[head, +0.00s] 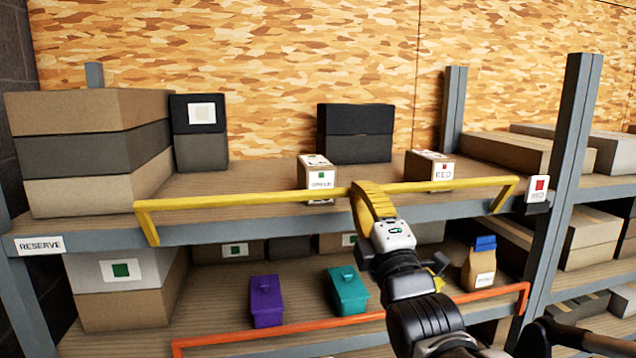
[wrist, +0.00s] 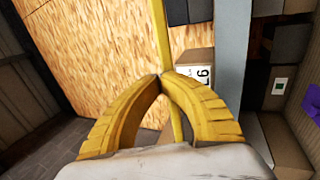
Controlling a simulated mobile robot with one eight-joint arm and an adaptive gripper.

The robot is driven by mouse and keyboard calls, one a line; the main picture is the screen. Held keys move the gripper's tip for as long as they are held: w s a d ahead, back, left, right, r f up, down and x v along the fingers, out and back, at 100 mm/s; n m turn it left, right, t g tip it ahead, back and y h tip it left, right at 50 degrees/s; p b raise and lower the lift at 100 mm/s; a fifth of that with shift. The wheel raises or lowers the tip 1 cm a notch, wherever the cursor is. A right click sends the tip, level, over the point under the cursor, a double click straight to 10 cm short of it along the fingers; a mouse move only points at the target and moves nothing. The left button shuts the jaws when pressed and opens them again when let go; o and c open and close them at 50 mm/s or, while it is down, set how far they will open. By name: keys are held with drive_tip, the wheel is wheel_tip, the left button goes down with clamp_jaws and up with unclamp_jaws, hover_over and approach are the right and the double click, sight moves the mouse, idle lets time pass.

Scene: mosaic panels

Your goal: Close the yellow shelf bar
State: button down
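The yellow shelf bar (head: 255,196) runs along the front of the upper shelf, with a short bent arm at each end joining the shelf's front edge. It stands a little above that edge. My gripper (head: 358,187) is at the middle of the bar, overlapping it from the front. In the wrist view, the bar (wrist: 161,35) runs up and down behind the two yellow fingers. The fingertips (wrist: 161,77) meet over it, and part of the bar shows through the gap between the fingers. I see no clear grip around the bar; its contact with the tips is hidden.
Small boxes (head: 318,172) and (head: 430,167) stand behind the bar on the upper shelf. An orange bar (head: 270,330) fronts the lower shelf, which holds purple (head: 266,300) and teal (head: 348,292) containers. A grey upright (head: 563,180) stands at the right.

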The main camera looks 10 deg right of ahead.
drive_tip(key=shift+x, duration=1.55)
drive_tip(key=shift+w+r, duration=0.2)
drive_tip(key=shift+w, duration=0.35)
